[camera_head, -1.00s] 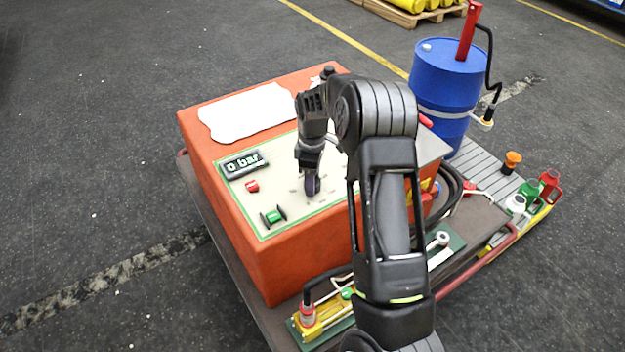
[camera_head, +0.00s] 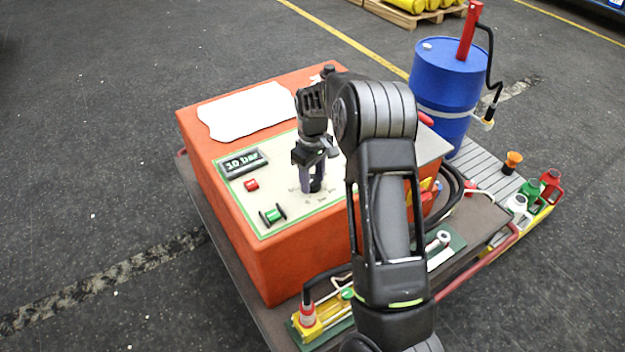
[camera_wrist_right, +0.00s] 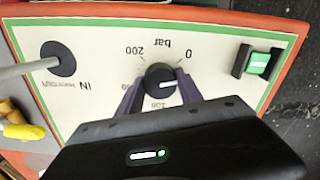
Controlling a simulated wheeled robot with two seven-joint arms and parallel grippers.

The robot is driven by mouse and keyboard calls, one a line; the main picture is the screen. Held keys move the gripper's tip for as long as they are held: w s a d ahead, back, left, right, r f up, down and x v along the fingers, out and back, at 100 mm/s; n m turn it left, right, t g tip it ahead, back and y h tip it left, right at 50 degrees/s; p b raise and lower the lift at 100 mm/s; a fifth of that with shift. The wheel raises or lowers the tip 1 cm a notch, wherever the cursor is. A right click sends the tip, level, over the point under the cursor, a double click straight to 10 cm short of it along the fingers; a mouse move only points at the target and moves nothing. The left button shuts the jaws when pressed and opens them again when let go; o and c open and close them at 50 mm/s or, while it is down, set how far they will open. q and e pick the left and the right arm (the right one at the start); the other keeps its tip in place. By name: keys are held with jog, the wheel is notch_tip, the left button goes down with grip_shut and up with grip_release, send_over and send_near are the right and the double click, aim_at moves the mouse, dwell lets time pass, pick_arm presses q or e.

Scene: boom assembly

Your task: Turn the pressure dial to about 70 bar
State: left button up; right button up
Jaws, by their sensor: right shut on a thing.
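The black pressure dial (camera_wrist_right: 161,80) sits on the cream panel (camera_wrist_right: 105,35) of the orange box, with a white pointer mark and a printed scale around it. In the right wrist view the fingers of my right gripper (camera_wrist_right: 160,92) are on both sides of the dial, shut on it. In the head view my right gripper (camera_head: 313,182) reaches down onto the dial, which it partly hides. The display (camera_head: 243,162) reads what looks like 10 bar. My left gripper is not in view.
A red button (camera_head: 251,184) and a green switch (camera_head: 272,215) are on the panel left of the gripper. In the wrist view a grey rod meets a black port (camera_wrist_right: 58,60) marked IN. A blue drum (camera_head: 447,85) stands behind right.

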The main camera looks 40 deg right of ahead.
aim_at(312, 179)
jog(key=m, duration=0.6)
jog(key=shift+m, duration=0.3)
jog(key=m, duration=0.6)
jog(key=shift+m, duration=0.3)
jog(key=o, duration=1.4)
notch_tip(312, 179, up, 8)
jog(key=shift+f+b, duration=0.1)
jog(key=shift+b, duration=0.2)
